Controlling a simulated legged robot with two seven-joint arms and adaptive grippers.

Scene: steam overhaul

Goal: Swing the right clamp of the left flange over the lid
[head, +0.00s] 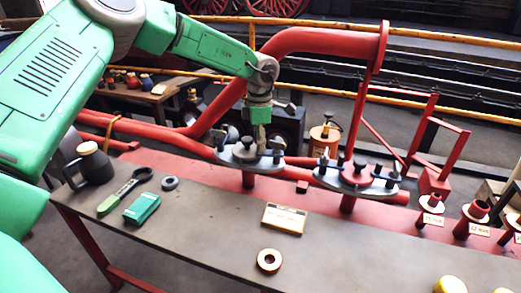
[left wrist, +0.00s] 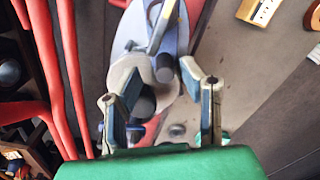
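The left flange (head: 240,161) is a grey oval plate on a red pipe stub. Its lid and clamps are partly hidden by my left gripper (head: 262,138). Dark knobs stand at its left side, and a right clamp (head: 277,148) shows just right of the fingers. In the left wrist view the gripper's fingers (left wrist: 160,80) are apart, with a rounded grey part and dark cylindrical knobs (left wrist: 164,68) between and beyond them. I cannot tell whether the fingers touch these. The pale flange plate also shows there (left wrist: 126,35). My right gripper is not in view.
A second flange (head: 357,182) with dark knobs stands to the right. On the grey table (head: 200,225) are a dark jug (head: 92,165), a green-handled tool, a green box, rings and a label card (head: 284,218). A thick red pipe (head: 320,41) runs behind. The table's front middle is mostly clear.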

